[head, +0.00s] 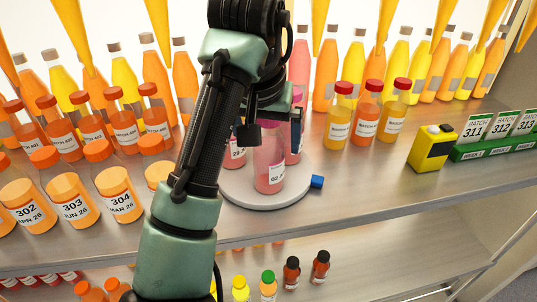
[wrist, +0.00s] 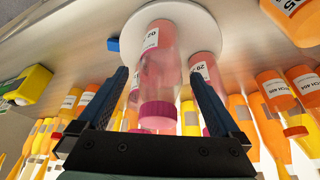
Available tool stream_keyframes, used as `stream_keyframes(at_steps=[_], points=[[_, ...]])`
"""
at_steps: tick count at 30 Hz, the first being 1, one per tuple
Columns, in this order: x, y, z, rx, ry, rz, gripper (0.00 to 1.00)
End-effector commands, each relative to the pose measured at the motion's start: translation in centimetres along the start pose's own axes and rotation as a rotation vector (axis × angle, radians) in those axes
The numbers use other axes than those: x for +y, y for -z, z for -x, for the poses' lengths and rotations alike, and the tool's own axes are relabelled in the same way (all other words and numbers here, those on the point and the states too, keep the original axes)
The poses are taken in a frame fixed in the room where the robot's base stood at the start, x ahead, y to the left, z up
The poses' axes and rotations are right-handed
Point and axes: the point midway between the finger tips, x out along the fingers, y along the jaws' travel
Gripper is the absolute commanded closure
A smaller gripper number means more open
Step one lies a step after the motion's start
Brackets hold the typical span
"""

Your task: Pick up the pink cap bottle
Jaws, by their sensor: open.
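A bottle of pink liquid with a magenta-pink cap (wrist: 158,112) stands upright at the front of a round white turntable (head: 240,203). Its lower body (head: 270,175) shows in the head view, while my arm hides its top. My gripper (wrist: 160,80) is open, with one finger on each side of this bottle in the wrist view. Gaps show between the fingers and the glass. In the head view my gripper (head: 268,130) is at the bottle's upper part. A second pink bottle (wrist: 205,68) stands close by, just beyond one finger.
Another pink bottle (head: 296,150) stands behind on the right. A small blue block (head: 317,182) lies beside the turntable. Red-capped bottles (head: 367,105) and a yellow device (head: 432,148) stand to the right. Orange-capped jars (head: 72,200) crowd the left. The shelf's front right is clear.

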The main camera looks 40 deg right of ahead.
Motion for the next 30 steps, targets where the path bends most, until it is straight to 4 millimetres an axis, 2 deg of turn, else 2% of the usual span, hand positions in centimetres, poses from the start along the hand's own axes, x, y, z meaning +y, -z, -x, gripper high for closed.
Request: stream_keyframes(at_steps=[1, 6, 14, 17, 30], points=[[0.1, -0.1, -0.9, -0.003, -0.005, 0.0, 0.0], [0.0, -0.1, -2.7, -0.003, -0.001, 0.0, 0.0], [0.0, -0.1, -3.1, 0.001, 0.0, -0.001, 0.0], [0.0, -0.1, -3.1, 0.0, 0.0, -0.001, 0.14], [0.0, -0.1, -3.1, 0.0, 0.0, -0.001, 0.94]])
